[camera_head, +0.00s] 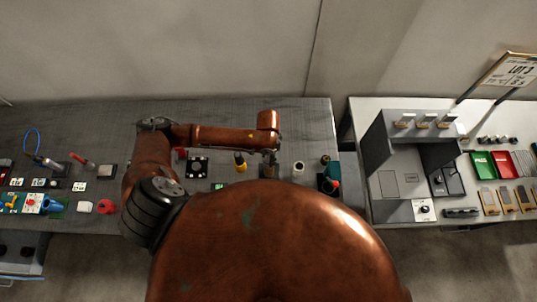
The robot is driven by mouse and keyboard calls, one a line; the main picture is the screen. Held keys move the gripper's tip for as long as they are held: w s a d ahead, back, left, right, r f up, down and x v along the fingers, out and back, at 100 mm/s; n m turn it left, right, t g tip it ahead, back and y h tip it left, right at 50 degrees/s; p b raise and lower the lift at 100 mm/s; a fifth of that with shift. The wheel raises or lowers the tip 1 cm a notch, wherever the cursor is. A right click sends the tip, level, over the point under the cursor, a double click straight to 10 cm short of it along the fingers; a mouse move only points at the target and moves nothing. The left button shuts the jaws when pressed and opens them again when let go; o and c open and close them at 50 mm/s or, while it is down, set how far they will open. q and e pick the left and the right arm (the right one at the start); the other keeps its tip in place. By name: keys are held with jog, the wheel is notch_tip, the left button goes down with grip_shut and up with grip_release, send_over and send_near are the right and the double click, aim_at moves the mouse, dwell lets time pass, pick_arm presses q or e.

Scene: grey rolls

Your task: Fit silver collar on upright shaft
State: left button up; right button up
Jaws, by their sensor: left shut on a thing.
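My left gripper (268,162) hangs from the copper-coloured arm over the grey-covered table, a little right of the table's middle. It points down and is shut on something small. The held thing is too small and too covered to make out. I cannot pick out the silver collar or the upright shaft for certain. The large copper dome of my own body hides the table's front below the gripper. My right gripper is not in view.
A black dotted block (197,167) lies further left. A white table (385,213) with a grey machine (400,160) stands right.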

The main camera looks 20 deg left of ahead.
pick_arm(q)
jog(key=shift+f+b, duration=0.35)
jog(key=shift+f, duration=1)
jog(key=shift+f, duration=0.1)
jog(key=o, duration=1.5)
notch_tip(320, 180, up, 12)
jog(key=shift+r, duration=0.1)
jog(key=shift+d, duration=0.1)
